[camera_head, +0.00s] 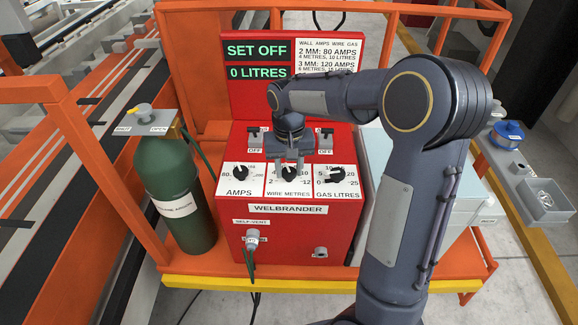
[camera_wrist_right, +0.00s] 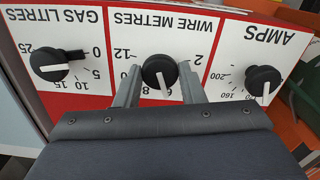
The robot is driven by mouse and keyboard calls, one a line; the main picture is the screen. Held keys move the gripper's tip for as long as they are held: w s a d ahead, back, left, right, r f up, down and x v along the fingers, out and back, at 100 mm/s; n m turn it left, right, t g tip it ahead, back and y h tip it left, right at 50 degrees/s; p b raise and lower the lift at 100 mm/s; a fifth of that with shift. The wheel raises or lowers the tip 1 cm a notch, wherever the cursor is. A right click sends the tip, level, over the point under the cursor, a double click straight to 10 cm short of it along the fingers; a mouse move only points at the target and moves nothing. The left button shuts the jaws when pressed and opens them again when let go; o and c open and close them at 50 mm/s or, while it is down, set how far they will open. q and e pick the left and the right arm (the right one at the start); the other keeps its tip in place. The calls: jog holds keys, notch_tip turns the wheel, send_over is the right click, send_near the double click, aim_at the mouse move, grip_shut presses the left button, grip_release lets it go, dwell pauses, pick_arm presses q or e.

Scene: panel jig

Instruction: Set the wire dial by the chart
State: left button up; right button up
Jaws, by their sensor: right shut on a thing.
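The wire dial (camera_wrist_right: 160,72) is a black knob in the middle of the red welder's (camera_head: 285,240) front panel, above the label WIRE METRES. My right gripper (camera_wrist_right: 158,78) is shut on it, one finger on each side, in the upside-down wrist view. The dial's white mark points close to the 6. In the head view the gripper (camera_head: 290,158) comes down over the dial and partly hides its scale. The chart (camera_head: 330,58) reads 2 MM: 80 amps, 4 metres, 10 litres; 3 MM: 120 amps, 6 metres, with 15 litres less clear. My left gripper is not in view.
The amps dial (camera_head: 240,172) is left of the wire dial, the gas dial (camera_head: 335,175) right. Switches labelled OFF sit above. The display (camera_head: 257,60) reads SET OFF, 0 LITRES. A green gas bottle (camera_head: 172,190) stands left, inside orange rails (camera_head: 95,150).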

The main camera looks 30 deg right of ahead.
aim_at(289, 171)
jog(key=shift+r, duration=0.1)
jog(key=o, duration=1)
notch_tip(289, 171, up, 8)
jog(key=shift+f, duration=0.1)
dwell(0.3)
jog(key=s+a+f+n+t+y, duration=0.1)
jog(key=s+a+t, duration=0.1)
jog(key=s, duration=0.5)
jog(key=s+a+t+y, duration=0.1)
jog(key=s+a, duration=0.2)
jog(key=s, duration=0.5)
jog(key=s+a+f+n+t+y, duration=0.1)
jog(key=s+a+t, duration=0.1)
jog(key=s, duration=0.5)
jog(key=shift+s+a+f+n+t+y, duration=0.25)
jog(key=shift+s+f+n+t+y, duration=0.05)
jog(key=shift+f+y, duration=0.1)
